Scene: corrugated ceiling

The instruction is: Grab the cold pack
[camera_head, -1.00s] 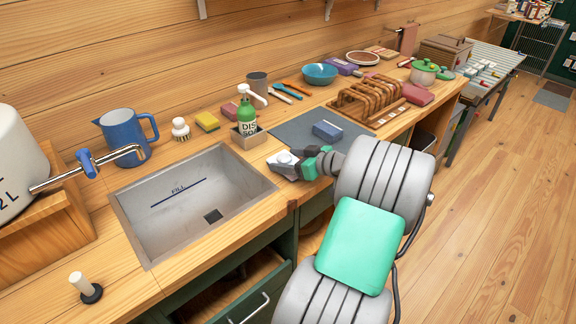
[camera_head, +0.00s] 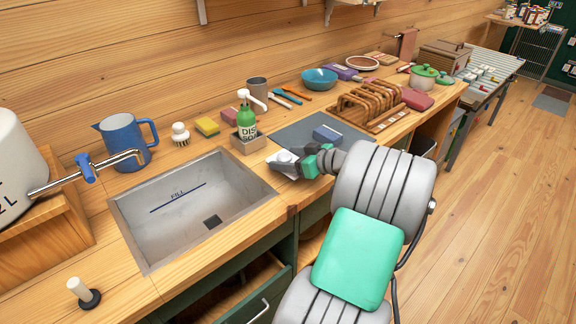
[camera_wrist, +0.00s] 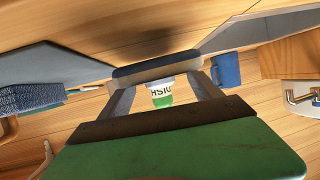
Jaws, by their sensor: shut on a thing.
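My gripper (camera_head: 286,163) is at the front edge of the counter, between the sink and the grey mat. In the wrist view, my gripper (camera_wrist: 157,92) has its two fingers shut on a flat pack with a dark blue face and a pale side, which I take to be the cold pack (camera_wrist: 155,70). In the head view only a small whitish part of the cold pack (camera_head: 284,156) shows at the fingertips; the fingers hide the rest. I cannot tell whether it touches the counter.
The sink (camera_head: 135,240) is left of my gripper. The green soap bottle (camera_head: 246,122) stands behind it. A blue block (camera_head: 327,133) lies on the grey mat (camera_head: 290,131), with a wooden rack (camera_head: 372,105) to the right. A blue jug (camera_head: 122,142) stands behind the sink.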

